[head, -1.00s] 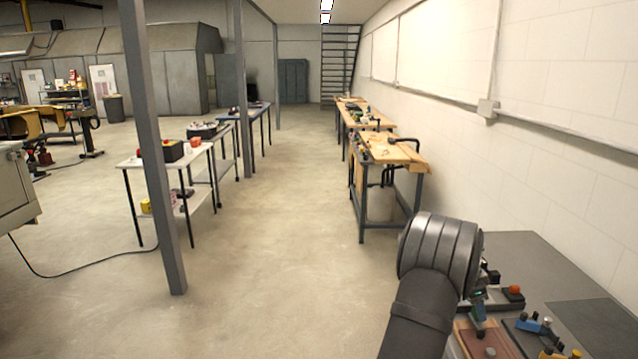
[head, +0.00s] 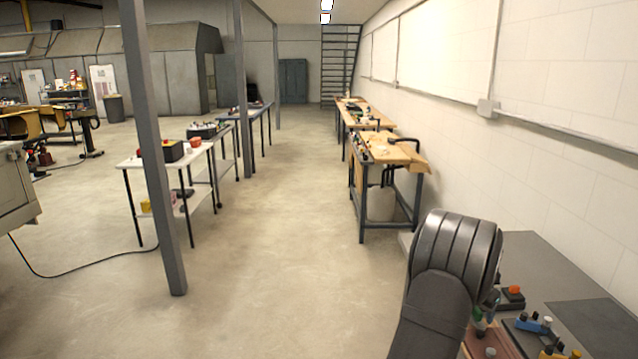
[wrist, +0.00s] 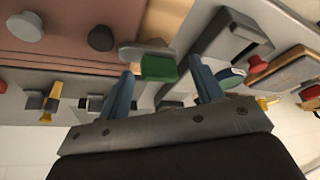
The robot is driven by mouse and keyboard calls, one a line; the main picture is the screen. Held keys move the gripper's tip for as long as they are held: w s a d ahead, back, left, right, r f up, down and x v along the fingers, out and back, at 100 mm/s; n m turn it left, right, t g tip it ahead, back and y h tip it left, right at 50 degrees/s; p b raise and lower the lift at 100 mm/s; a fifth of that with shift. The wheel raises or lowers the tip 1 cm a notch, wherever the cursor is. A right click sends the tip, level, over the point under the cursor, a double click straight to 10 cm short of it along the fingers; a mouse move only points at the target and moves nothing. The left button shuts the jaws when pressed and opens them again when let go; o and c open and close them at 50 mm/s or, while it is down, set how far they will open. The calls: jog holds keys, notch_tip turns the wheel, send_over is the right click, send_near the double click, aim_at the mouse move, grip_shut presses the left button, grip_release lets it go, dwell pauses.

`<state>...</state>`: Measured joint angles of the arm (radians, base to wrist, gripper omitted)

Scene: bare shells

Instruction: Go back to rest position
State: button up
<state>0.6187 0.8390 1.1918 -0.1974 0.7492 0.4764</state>
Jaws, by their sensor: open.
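My gripper (wrist: 161,66) shows in the wrist view with its two blue fingers spread apart. A green block (wrist: 159,68) shows beyond the gap between the fingertips, with clear space around it, so nothing appears gripped. In the head view my dark arm covers the lower right, and the gripper is mostly or wholly hidden behind it. The wrist view is tilted, with the bench fittings seen beyond the fingers.
A grey bench (head: 540,262) at the lower right carries a red-orange knob (head: 514,290), blue-handled parts (head: 531,323) and a dark mat (head: 598,325). A white wall (head: 560,90) stands behind it. Wooden workbenches (head: 385,150) are farther off, and open floor (head: 270,260) lies to the left.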

jog(key=shift+s+n, duration=0.1)
jog(key=shift+n, duration=0.2)
jog(key=v, duration=1.1)
